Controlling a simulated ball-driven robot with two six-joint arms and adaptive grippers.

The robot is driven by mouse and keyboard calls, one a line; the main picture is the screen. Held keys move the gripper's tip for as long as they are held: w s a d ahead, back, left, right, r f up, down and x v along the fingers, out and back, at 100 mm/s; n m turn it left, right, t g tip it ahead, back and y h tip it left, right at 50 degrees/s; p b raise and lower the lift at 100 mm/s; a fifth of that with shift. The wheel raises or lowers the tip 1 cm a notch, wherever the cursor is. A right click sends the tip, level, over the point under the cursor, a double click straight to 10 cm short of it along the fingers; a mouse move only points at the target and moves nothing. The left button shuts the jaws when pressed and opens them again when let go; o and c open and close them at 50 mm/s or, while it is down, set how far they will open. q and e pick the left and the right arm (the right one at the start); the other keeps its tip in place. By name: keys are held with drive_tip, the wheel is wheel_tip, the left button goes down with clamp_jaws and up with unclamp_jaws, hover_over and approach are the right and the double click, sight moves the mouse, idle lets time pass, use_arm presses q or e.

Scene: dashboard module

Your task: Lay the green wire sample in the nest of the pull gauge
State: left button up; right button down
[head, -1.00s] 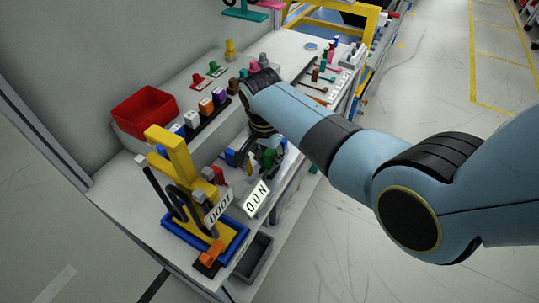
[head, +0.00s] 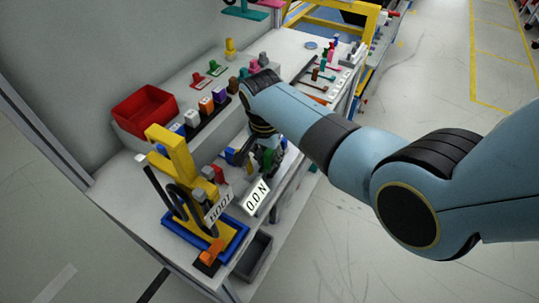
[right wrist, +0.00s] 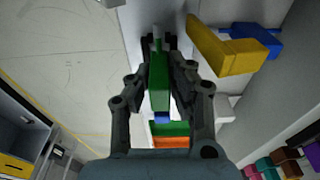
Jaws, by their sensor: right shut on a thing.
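The green wire sample (right wrist: 158,82) is between the fingers of my right gripper (right wrist: 160,50) in the right wrist view, its thin grey end pointing away from the palm. In the head view my right gripper (head: 264,152) is low over the bench, and a bit of green shows at it. What seems to be the pull gauge is beside it, with a white 0.0 N display (head: 257,197) in front. A yellow block (right wrist: 228,50) and a blue block (right wrist: 256,38) are near the fingertips. I cannot make out the nest. My left gripper is out of view.
A yellow press (head: 172,152) on a blue base stands at the near left. A red bin (head: 144,108) and a row of coloured blocks (head: 205,106) are behind it. A dark grey tray (head: 251,257) is below the bench's front edge. Floor to the right is clear.

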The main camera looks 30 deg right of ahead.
sight(266, 155)
drive_tip(key=shift+f+b, duration=0.45)
drive_tip(key=shift+f, duration=0.25)
drive_tip(key=c, duration=1.1)
unclamp_jaws()
drive_tip(key=shift+c, duration=0.2)
drive_tip(key=shift+r, duration=0.1)
drive_tip(key=r, duration=0.8)
drive_tip(key=a+r, duration=0.1)
drive_tip(key=r, duration=0.2)
drive_tip(key=shift+s+a+r, duration=0.1)
drive_tip(key=shift+s+r, duration=0.25)
drive_tip(key=shift+r, duration=0.05)
